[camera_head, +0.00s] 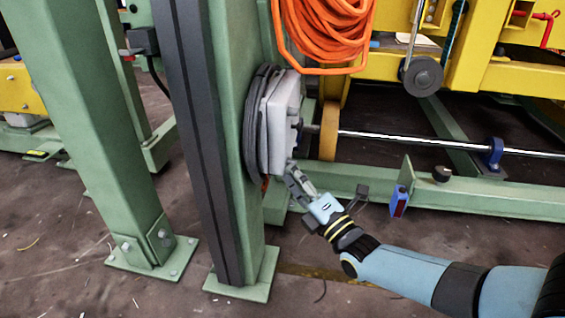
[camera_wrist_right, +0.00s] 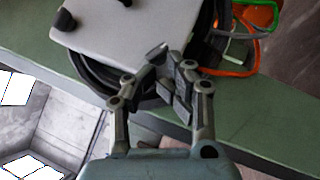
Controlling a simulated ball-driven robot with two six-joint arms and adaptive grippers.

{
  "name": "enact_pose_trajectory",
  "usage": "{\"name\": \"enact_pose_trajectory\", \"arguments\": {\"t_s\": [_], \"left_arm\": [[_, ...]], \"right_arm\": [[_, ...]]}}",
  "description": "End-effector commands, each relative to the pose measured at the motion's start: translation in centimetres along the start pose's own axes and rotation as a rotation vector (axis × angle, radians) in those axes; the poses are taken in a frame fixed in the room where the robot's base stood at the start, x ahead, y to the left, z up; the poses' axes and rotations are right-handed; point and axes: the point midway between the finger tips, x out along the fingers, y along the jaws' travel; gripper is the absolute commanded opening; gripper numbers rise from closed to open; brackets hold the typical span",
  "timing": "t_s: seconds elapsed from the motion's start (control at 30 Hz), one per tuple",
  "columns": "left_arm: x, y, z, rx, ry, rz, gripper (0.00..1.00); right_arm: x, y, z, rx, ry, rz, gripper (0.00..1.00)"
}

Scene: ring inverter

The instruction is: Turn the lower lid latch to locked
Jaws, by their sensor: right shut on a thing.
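The pale grey box lid (camera_head: 286,108) is mounted on the green post, and its face is turned to the right. In the right wrist view the lid (camera_wrist_right: 135,35) fills the upper middle. The lower lid latch (camera_wrist_right: 157,52) is a small grey piece at the lid's near edge, at my fingertips. My right gripper (camera_head: 294,176) reaches up to the lid's lower edge and is shut on the latch. In the right wrist view the gripper (camera_wrist_right: 168,76) partly covers the latch, so its exact angle is hard to tell. My left gripper is not in view.
A dark coiled cable (camera_head: 253,130) hangs behind the box. An orange cable coil (camera_head: 325,30) hangs above right. Green posts (camera_head: 85,120) stand at left. A steel shaft (camera_head: 430,142) and a low green beam (camera_head: 480,200) run to the right. A dark knob (camera_wrist_right: 65,20) sits on the lid.

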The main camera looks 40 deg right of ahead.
Motion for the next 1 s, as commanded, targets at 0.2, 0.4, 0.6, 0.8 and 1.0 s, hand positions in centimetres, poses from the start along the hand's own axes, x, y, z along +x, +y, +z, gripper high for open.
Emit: {"name": "enact_pose_trajectory", "arguments": {"t_s": [0.2, 0.4, 0.6, 0.8, 1.0], "left_arm": [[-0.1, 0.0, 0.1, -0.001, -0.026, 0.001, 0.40], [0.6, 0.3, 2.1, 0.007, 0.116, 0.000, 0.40], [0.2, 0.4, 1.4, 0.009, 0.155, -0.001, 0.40], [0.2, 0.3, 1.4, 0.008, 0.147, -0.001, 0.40], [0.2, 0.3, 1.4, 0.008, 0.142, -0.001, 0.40]], "right_arm": [[-0.3, -0.8, 0.3, -0.006, -0.002, -0.008, 0.00], [-0.5, -1.8, 0.3, -0.076, -0.001, 0.057, 0.00], [-0.1, -1.5, 0.6, -0.093, -0.002, 0.082, 0.00], [0.3, -1.9, 0.8, -0.093, -0.001, 0.085, 0.00], [0.6, -2.2, 1.1, -0.093, -0.001, 0.086, 0.00]]}}
